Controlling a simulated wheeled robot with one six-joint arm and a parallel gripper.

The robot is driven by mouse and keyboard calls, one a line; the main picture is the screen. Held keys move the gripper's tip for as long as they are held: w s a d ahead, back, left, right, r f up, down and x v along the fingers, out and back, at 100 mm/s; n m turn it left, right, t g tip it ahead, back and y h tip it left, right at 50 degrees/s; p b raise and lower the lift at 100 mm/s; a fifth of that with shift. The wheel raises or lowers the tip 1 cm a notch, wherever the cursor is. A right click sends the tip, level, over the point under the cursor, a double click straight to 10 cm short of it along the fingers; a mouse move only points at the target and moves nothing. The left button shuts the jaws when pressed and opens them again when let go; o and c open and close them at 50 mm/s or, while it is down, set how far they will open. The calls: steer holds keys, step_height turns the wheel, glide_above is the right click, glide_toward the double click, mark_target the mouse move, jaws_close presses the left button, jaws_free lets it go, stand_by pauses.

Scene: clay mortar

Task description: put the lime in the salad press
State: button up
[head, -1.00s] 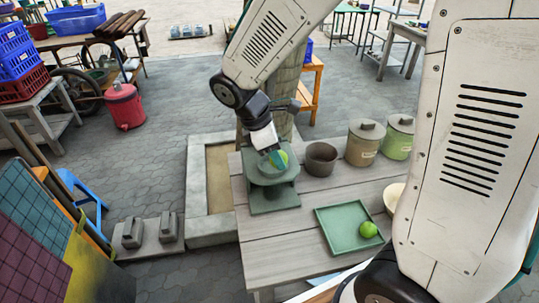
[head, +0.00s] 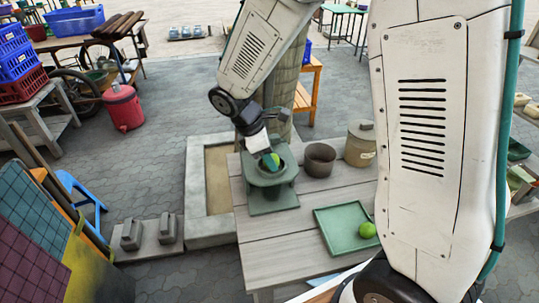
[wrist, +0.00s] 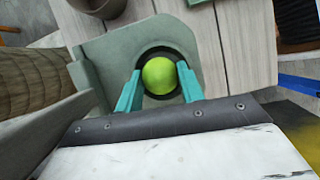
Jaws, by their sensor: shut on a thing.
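The grey-green salad press (head: 273,199) stands on the table's left end, with a round dark opening at its top. My gripper (head: 271,162) points down at this opening. Its teal fingers are shut on a bright green lime (head: 276,160), one on each side. In the wrist view the lime (wrist: 159,76) sits between the fingertips, over or within the dark opening of the press (wrist: 110,50). I cannot tell whether it touches the inside. A second green lime (head: 367,230) lies on the green tray (head: 336,213) to the right.
A dark brown pot (head: 319,159) and a lidded tan canister (head: 359,146) stand right of the press. The wooden table (head: 285,248) is bare in front of the press. My arm covers the table's right part. A wooden post (head: 286,100) rises behind the press.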

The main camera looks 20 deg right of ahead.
steer(key=o, duration=0.8)
steer(key=v, duration=1.2)
steer(key=shift+r, duration=0.15)
